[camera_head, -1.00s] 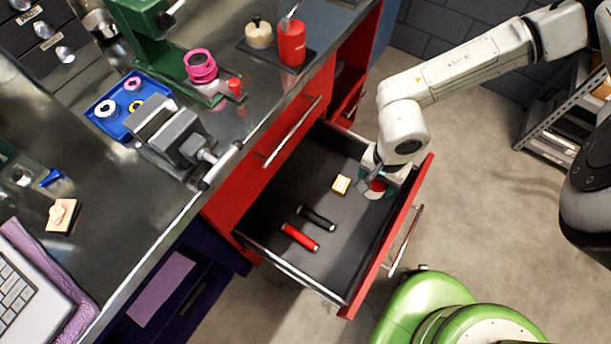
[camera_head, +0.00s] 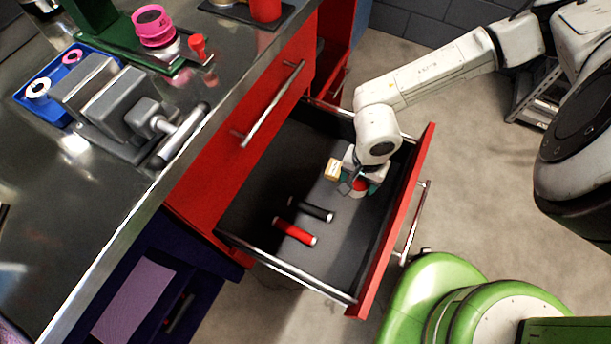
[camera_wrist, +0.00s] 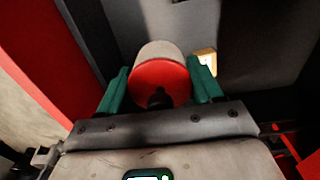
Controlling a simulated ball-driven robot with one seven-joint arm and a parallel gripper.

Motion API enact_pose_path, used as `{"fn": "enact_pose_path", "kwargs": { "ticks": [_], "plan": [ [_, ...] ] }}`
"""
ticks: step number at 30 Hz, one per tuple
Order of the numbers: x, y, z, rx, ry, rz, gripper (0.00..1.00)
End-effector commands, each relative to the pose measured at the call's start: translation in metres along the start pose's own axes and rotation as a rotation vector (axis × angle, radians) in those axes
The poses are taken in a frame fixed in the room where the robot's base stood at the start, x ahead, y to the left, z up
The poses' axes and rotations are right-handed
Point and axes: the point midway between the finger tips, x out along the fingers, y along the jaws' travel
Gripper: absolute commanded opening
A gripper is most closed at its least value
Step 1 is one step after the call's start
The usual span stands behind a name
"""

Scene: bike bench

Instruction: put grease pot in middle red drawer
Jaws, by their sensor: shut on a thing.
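The grease pot (camera_wrist: 152,62), with a pale body and a red lid with a dark knob, is between the green fingers of my gripper (camera_wrist: 160,84) in the wrist view. In the head view my gripper (camera_head: 359,184) is inside the open red drawer (camera_head: 398,215), near its front right part. There only the pot's red top (camera_head: 360,185) shows. The gripper is shut on the pot. I cannot tell whether the pot touches the drawer floor. A closed red drawer (camera_head: 262,130) is above the open one.
A vise (camera_head: 125,110) sits on the bench.

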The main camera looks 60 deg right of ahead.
Motion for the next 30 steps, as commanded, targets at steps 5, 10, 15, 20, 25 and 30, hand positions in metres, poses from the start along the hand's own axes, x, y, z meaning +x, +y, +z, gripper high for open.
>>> {"fn": "enact_pose_path", "kwargs": {
  "ticks": [5,10,15,20,25,30],
  "plan": [
    [0.013,-0.021,-0.001,0.002,-0.001,-0.001,0.11],
    [0.030,-0.058,-0.004,0.003,-0.003,-0.002,0.11],
    [0.048,-0.095,-0.006,0.003,-0.004,0.000,0.11],
    [0.077,-0.117,-0.009,0.004,-0.003,0.000,0.11],
    [0.093,-0.131,-0.011,0.001,0.000,0.000,0.11],
    [0.100,-0.137,-0.012,0.001,-0.001,0.000,0.11]
  ]
}}
